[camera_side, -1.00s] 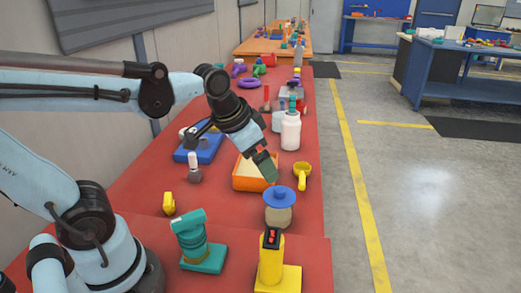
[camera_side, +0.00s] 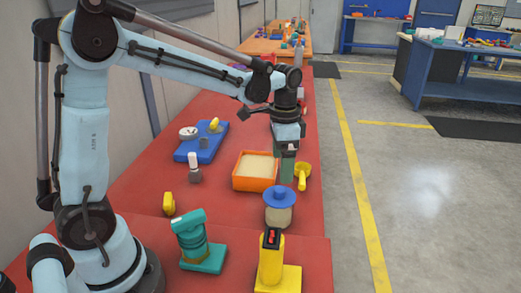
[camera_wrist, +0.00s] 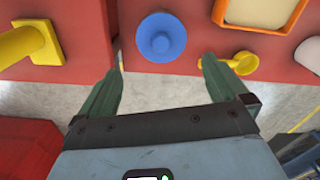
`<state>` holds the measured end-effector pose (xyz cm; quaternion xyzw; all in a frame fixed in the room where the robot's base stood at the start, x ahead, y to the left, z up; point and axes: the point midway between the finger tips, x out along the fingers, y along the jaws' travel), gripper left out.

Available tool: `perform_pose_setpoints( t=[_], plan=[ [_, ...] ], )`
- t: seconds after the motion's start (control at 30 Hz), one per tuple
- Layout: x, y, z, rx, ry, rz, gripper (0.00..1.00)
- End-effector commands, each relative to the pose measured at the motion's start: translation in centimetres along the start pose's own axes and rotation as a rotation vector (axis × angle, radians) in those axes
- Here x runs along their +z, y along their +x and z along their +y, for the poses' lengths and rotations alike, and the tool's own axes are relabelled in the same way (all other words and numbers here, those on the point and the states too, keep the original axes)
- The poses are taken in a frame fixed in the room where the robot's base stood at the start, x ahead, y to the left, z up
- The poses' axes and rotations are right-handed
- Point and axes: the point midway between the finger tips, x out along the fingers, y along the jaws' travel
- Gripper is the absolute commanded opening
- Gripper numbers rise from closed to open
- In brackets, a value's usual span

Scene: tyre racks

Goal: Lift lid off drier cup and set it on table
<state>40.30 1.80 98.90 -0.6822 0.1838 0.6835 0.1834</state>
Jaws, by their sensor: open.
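The drier cup (camera_side: 278,217) stands upright on the red table, a beige-grey body with a blue lid (camera_side: 279,195) on top. The lid is wide and disc-like with a raised knob. In the wrist view the lid (camera_wrist: 161,37) shows from above, beyond and between my fingertips, and hides the cup body. My gripper (camera_side: 287,180) points down behind the cup in the side view, its green fingers partly hidden. In the wrist view my gripper (camera_wrist: 160,68) is open with nothing between its fingers.
An orange tray (camera_side: 235,183) with pale filling and a yellow scoop (camera_side: 302,176) stand close behind the cup. A yellow stand (camera_side: 272,262) and a teal device (camera_side: 195,240) stand in front. The table's right edge is near the cup.

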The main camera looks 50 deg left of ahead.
Motion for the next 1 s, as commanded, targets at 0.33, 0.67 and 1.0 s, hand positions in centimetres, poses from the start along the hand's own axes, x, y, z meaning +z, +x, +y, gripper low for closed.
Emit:
perform_pose_setpoints(
  t=[0.33, 0.67, 1.0],
  plan=[
    [0.0, 3.9, 0.0, -0.001, -0.001, 0.001, 1.00],
    [0.1, 7.1, -0.3, -0.001, -0.002, 0.002, 1.00],
    [0.1, 9.3, -0.2, -0.002, -0.002, 0.002, 1.00]
  ],
)
